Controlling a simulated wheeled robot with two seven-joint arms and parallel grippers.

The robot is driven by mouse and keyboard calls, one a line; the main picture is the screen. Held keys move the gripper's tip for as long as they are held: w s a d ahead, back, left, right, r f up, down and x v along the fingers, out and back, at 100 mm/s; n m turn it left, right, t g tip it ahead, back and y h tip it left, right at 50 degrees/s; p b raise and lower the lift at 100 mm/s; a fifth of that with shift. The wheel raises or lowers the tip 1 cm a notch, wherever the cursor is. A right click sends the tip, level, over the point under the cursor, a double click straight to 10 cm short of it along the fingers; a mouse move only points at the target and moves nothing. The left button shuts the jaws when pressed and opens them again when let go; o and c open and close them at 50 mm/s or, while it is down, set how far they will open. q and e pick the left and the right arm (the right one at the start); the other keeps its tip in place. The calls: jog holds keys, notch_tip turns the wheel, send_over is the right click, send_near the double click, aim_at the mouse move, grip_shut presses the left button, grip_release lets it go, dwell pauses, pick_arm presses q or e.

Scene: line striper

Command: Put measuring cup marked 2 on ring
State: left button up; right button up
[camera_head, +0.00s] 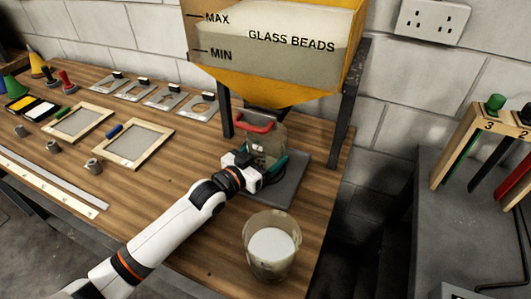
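A clear, upright cup (269,143) stands under the hopper's outlet; a small pale mark on it is too small to read. My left gripper (262,168) is at the cup's near lower side, and its fingers are too hidden to tell whether they grip it. Green parts show on both sides of the cup's lower part; I cannot tell whether they belong to a ring. A second clear cup (258,262) with white contents stands upright on the table's front right, with no number visible. My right gripper is not in view.
A yellow hopper (275,82) of glass beads, with a red handle (253,122), stands over a dark plate (291,188). Framed screens (133,143), metal stencils and a long white rule (50,184) lie left. A numbered rack (490,125) stands right, across a gap.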

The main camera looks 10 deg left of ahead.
pick_arm(q)
jog(key=shift+s, duration=0.1)
jog(key=o, duration=1.8)
jog(key=shift+f, duration=0.1)
jog(key=shift+s+a, duration=0.1)
jog(key=b+v, duration=0.1)
jog(key=v, duration=0.9)
jog(key=shift+s+a, duration=0.2)
jog(key=shift+s, duration=0.1)
jog(key=shift+s+a, duration=0.25)
jog(key=shift+s, duration=0.25)
